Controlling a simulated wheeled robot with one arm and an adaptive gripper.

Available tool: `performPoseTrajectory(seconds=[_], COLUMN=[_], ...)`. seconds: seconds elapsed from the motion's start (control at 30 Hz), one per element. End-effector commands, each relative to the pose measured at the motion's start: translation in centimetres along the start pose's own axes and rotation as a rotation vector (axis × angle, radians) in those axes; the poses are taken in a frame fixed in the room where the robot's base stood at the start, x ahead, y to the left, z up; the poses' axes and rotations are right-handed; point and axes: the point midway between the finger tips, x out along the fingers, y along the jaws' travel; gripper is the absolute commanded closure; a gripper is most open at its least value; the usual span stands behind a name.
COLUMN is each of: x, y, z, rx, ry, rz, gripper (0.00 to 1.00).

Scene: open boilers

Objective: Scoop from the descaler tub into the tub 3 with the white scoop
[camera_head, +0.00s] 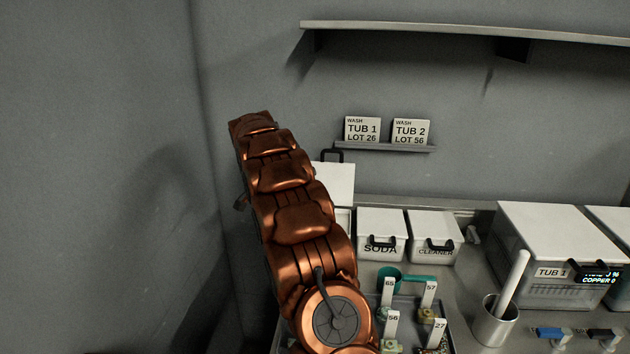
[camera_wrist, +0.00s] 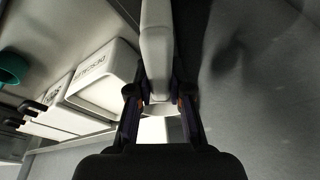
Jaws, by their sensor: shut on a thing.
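My gripper (camera_wrist: 160,97) is shut on the pale handle of the white scoop (camera_wrist: 158,45) in the wrist view. The scoop's bowl and any load are not clear to see. A white tub with a partly readable label, seemingly the descaler tub (camera_wrist: 105,78), is beside the gripper on the left of that view. In the head view, a white tub with its lid (camera_head: 338,182) standing up is partly behind my copper arm, left of the soda tub. My gripper is hidden there behind the arm. No tub labelled 3 shows in either view.
The soda (camera_head: 381,236) and cleaner (camera_head: 434,238) tubs are lidded. Tub 1 (camera_head: 552,250) stands at right. A steel cup (camera_head: 495,322) holds a white rod. A grey wall is close at left.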

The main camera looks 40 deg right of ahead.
Motion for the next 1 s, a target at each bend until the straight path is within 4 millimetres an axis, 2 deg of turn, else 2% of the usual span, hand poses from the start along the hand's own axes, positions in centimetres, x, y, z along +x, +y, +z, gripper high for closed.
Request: performPoseTrajectory(seconds=[0.1,0.5,0.7,1.0], x=[-1.0,-4.2,-5.2,-5.0], y=[0.9,4.7,6.5,7.5], z=[-2.5,-8.9,-10.8,-11.6], rx=[0.107,0.467,0.599,0.656], ry=[-0.013,-0.057,-0.072,-0.127], rz=[0.023,0.091,0.114,0.108], gripper=[1.00,1.00,1.00,1.00])
